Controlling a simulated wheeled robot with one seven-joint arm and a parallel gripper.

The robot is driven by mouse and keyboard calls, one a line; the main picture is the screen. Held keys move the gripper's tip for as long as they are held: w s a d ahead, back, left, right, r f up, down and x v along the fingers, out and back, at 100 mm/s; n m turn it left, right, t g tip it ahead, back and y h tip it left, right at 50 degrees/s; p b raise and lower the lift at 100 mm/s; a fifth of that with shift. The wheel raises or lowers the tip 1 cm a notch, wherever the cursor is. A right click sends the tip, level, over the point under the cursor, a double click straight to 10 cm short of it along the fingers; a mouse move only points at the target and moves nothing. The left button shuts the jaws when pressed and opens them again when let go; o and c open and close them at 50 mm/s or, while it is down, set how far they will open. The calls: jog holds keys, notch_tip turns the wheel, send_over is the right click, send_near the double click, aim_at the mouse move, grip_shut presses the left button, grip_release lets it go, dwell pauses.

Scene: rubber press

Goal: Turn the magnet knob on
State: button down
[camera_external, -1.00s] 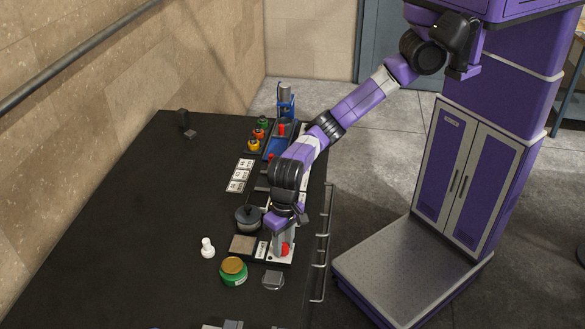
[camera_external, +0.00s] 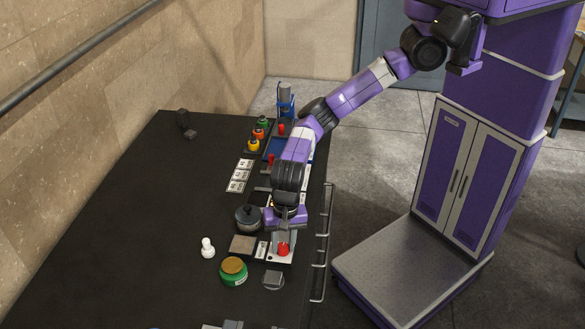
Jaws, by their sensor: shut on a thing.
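A red knob (camera_external: 283,250) sits on a white plate (camera_external: 272,257) near the front right of the dark table. It looks like the magnet knob, but no label is readable. My gripper (camera_external: 284,242) points down at this knob from above and behind, and its fingers are shut on it. The gripper body hides the knob's far side and part of the plate. The exact finger contact is too small to see clearly.
Left of my gripper are a dark lidded pot (camera_external: 248,218) and a flat brown square (camera_external: 242,244). A green jar (camera_external: 234,272), a white piece (camera_external: 208,248) and a grey block (camera_external: 273,280) stand nearby. A metal rail (camera_external: 322,245) runs along the right edge. The table's left side is mostly clear.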

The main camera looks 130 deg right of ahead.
aim_at(284, 247)
jog(key=m+p, duration=0.1)
jog(key=m, duration=0.4)
jog(key=shift+r+m, duration=0.15)
jog(key=shift+m, duration=0.15)
jog(key=shift+w+m+h+p, duration=0.1)
jog(key=shift+m+h+p, duration=0.2)
jog(key=shift+m+p, duration=1.25)
jog(key=shift+m+b, duration=0.6)
jog(key=shift+m, duration=0.25)
jog(key=c, duration=1)
grip_release()
jog(key=shift+c, duration=0.2)
jog(key=shift+a+r+b, duration=0.15)
jog(key=shift+r+b, duration=0.35)
jog(key=shift+r, duration=1.4)
jog(key=shift+a+r+b, duration=0.1)
jog(key=shift+r+b, duration=0.35)
jog(key=shift+r, duration=1.45)
